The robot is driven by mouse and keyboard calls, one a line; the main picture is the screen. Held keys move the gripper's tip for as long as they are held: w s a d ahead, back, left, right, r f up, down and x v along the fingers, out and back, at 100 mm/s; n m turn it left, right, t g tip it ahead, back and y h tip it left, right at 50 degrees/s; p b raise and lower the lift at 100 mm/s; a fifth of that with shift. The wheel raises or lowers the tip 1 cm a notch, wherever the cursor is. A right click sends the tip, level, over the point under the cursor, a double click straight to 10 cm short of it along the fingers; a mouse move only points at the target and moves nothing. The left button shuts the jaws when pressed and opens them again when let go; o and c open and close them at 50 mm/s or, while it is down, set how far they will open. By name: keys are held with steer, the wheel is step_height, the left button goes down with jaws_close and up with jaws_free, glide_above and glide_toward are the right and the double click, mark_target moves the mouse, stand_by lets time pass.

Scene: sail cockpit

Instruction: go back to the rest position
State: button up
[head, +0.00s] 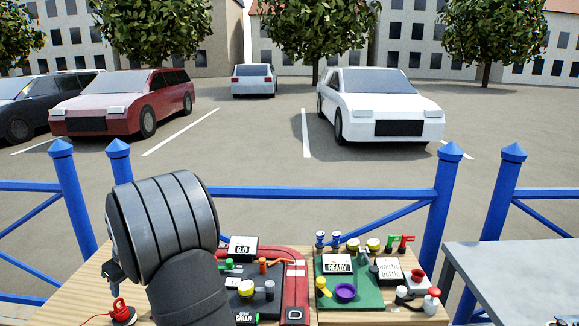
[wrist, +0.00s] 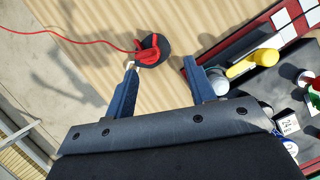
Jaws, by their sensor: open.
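My gripper (wrist: 161,66) shows in the wrist view with its two blue fingers spread apart and nothing between them. A red knob-like thing on a round black base (wrist: 150,50), with a red cord, lies just beyond the fingertips on the wooden table; I cannot tell the exact gap. It also shows in the head view (head: 122,310) at the bottom left. In the head view my thick dark arm rises at the left, and only a small part of the gripper shows at its left edge.
The wooden table (wrist: 95,65) carries a red-framed panel (head: 297,268) with knobs and a display, and a green board (head: 330,297) marked "READY". A grey table (head: 510,265) stands right. A blue railing (head: 320,193) runs behind, with parked cars beyond.

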steer(key=w+d+r, duration=0.2)
steer(key=d+r, duration=0.3)
steer(key=d, duration=0.2)
steer(key=w+a+f+n+g, duration=0.1)
steer(key=w+a+f+n, duration=0.3)
steer(key=w+a, duration=0.8)
steer(key=shift+m, duration=0.3)
steer(key=f, duration=0.6)
steer(key=s+f, duration=0.1)
steer(key=f, duration=0.2)
steer(key=shift+a, duration=0.35)
steer(key=shift+f, duration=0.55)
